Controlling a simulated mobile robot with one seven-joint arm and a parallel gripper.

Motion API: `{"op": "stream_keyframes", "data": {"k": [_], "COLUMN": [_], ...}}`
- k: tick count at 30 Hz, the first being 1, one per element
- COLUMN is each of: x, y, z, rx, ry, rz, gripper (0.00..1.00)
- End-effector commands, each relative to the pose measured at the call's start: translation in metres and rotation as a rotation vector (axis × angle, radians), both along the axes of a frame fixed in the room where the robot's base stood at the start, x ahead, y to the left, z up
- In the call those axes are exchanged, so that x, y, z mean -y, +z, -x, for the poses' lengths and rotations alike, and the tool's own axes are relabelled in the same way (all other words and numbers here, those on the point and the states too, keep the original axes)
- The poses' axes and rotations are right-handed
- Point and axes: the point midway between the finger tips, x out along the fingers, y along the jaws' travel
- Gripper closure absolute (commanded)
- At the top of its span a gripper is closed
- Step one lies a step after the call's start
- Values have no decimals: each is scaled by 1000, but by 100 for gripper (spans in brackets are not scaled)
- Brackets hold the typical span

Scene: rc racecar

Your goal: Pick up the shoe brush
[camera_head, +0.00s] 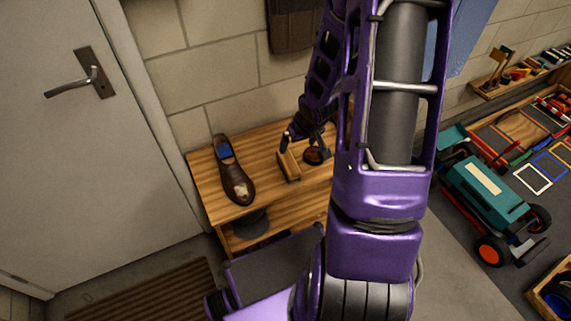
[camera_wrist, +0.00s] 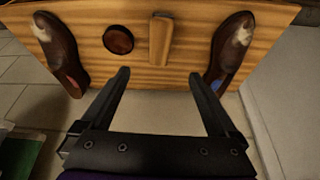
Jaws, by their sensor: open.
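The shoe brush (camera_wrist: 161,40) shows in the wrist view as a tan block lying on the wooden bench top, just beyond my fingertips. In the head view the brush (camera_head: 290,165) lies on the bench between the brown shoe and a round dark tin. My gripper (camera_wrist: 158,75) is open and empty, its two dark fingers spread apart. The brush lies ahead of the gap between them, with no contact visible. In the head view my gripper (camera_head: 303,137) is above the bench near the brush, partly hidden by my arm.
A brown shoe (camera_head: 233,172) stands left of the brush; another shoe (camera_wrist: 59,50) shows at the wrist view's left. The round tin (camera_wrist: 118,39) lies close to the brush. The wooden bench (camera_head: 210,190) stands against the wall beside a door (camera_head: 80,150). A teal toy car (camera_head: 490,195) is at right.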

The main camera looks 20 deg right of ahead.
Motion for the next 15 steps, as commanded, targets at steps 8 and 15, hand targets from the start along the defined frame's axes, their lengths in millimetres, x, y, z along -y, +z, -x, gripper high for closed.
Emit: {"op": "stream_keyframes", "data": {"k": [8, 15], "x": [0, 2], "y": [-58, -98], "z": [-21, -39], "rx": [-4, -3], "ry": [4, 1], "rz": [-1, 0], "gripper": [5, 5]}}
